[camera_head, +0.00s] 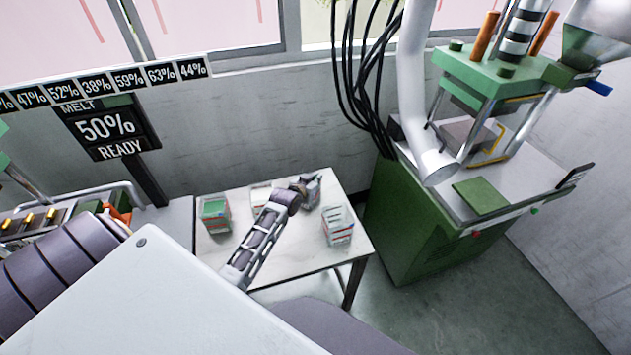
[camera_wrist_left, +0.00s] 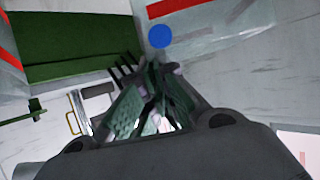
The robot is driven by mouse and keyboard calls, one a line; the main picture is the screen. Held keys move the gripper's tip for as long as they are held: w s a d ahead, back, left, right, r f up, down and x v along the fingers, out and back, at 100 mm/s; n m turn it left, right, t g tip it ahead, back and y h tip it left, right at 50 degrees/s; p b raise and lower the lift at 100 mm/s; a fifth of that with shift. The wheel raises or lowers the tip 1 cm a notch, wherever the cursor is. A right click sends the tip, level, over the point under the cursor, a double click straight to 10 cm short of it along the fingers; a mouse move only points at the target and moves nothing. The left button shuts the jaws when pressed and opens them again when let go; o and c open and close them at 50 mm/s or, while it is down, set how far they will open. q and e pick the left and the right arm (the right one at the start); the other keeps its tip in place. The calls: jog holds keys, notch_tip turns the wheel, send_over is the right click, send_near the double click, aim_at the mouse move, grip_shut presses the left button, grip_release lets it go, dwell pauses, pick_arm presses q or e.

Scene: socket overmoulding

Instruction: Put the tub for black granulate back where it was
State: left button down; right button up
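In the head view my left gripper (camera_head: 312,190) is over the back of the white table, between the tubs. In the left wrist view its fingers (camera_wrist_left: 153,68) lie close together at the tips, with no tub clearly between them; how far apart they are is unclear. A clear tub (camera_head: 338,228) stands upright at the table's right side, apart from the gripper. A clear tub with a red stripe and a blue dot (camera_wrist_left: 205,35) lies beyond the fingertips in the wrist view. Which tub is for black granulate I cannot tell. My right gripper is not in view.
A tub with green contents (camera_head: 215,214) stands at the left of the table (camera_head: 297,262). A pale tub (camera_head: 260,194) stands behind my left forearm. A green press (camera_head: 407,235) stands to the right. The table's front right is clear.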

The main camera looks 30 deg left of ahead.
pick_arm(q)
jog(key=c, duration=2.2)
grip_release()
jog(key=shift+f, duration=0.15)
jog(key=o, duration=0.6)
jog(key=shift+c, duration=0.2)
jog(key=a+v, duration=0.1)
jog(key=v, duration=1.1)
jog(key=shift+d+r, duration=0.25)
jog(key=shift+d, duration=0.2)
